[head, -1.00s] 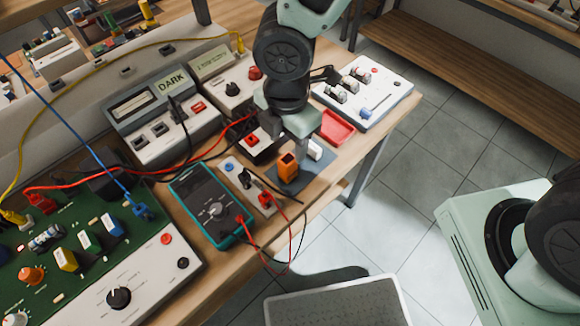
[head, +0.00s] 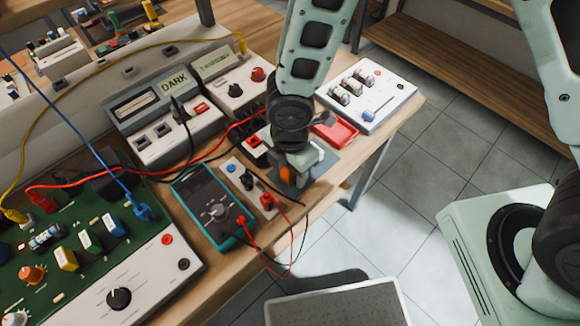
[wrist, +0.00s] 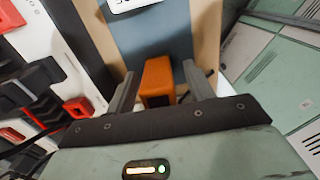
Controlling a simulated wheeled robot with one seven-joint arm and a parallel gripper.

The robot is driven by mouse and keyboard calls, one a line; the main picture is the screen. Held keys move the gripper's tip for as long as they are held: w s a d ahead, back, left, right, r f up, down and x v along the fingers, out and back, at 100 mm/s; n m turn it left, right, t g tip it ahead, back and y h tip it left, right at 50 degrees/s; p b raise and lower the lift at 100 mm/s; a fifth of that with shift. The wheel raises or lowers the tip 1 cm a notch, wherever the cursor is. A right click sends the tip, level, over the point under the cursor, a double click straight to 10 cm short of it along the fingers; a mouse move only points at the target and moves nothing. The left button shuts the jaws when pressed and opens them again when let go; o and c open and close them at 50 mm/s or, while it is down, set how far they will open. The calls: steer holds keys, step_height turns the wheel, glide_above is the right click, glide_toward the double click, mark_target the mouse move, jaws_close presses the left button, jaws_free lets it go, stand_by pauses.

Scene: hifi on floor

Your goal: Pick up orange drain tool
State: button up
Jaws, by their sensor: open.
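The orange drain tool (wrist: 158,80) stands on a dark grey-blue mat (wrist: 155,40) near the table's front edge. In the head view only a part of the orange tool (head: 286,173) shows below my gripper, and the rest is hidden behind it. My gripper (wrist: 160,88) is open, with one finger on each side of the orange tool in the wrist view. Whether the fingers touch it cannot be told. In the head view my gripper (head: 292,172) is low over the mat.
A teal multimeter (head: 213,205) and a white panel with red and black plugs (head: 249,187) lie left of the mat. A red tray (head: 335,133) and a white switch box (head: 367,95) stand behind it. Red and black leads hang over the table edge.

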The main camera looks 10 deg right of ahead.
steer(key=c, duration=1)
steer(key=shift+r, duration=0.1)
steer(key=shift+c, duration=0.2)
